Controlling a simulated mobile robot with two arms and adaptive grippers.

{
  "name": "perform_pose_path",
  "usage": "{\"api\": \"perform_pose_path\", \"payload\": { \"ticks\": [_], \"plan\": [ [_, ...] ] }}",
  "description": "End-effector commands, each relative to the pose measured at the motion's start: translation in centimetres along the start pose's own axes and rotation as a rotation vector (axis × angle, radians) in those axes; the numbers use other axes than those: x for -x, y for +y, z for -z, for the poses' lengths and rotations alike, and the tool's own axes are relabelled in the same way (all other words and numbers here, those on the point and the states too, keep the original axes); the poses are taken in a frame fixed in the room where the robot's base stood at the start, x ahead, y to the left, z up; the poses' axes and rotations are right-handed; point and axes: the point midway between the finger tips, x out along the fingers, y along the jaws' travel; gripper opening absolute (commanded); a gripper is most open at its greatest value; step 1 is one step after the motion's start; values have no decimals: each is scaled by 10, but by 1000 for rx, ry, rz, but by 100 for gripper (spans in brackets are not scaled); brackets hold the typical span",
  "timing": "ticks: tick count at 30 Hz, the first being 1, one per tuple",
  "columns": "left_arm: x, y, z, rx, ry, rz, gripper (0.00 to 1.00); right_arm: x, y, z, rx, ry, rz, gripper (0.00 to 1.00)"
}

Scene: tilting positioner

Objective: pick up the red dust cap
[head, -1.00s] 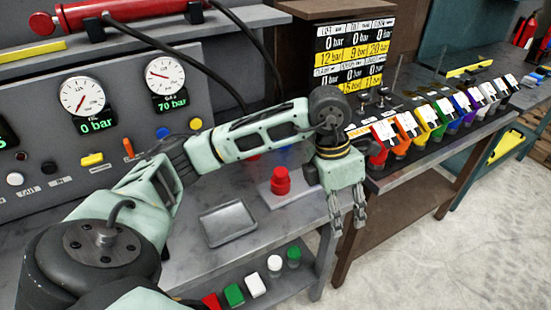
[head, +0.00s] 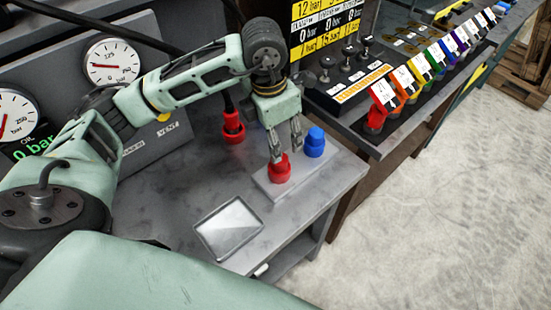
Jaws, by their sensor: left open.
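The red dust cap (head: 280,170) stands upright on a pale grey plate (head: 263,186) on the bench, near the bench's right end. My left gripper (head: 286,151) is open and points down, just above and behind the red cap. Its left finger overlaps the top of the cap in the picture; I cannot tell whether they touch. The other finger hangs between the red cap and a blue cap (head: 314,143). My right gripper is not in view.
A red fitting on a black hose (head: 233,128) stands behind my left gripper. A shallow metal tray (head: 228,228) lies on the bench in front. A gauge panel (head: 150,62) rises at the left.

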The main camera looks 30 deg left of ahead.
Motion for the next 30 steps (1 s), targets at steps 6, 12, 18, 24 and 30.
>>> {"api": "perform_pose_path", "payload": {
  "ticks": [6, 12, 18, 24, 30],
  "plan": [
    [-24, -3, 9, 2, 7, 2, 44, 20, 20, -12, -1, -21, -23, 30],
    [-50, -4, 10, 1, 2, 2, 44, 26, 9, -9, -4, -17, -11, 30],
    [-55, -3, 9, 1, 0, 0, 44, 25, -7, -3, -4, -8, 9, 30],
    [-55, -3, 9, 0, 0, 0, 34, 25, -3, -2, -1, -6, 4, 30],
    [-55, -3, 9, 1, 0, 0, 16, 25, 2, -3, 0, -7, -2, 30]
  ]
}}
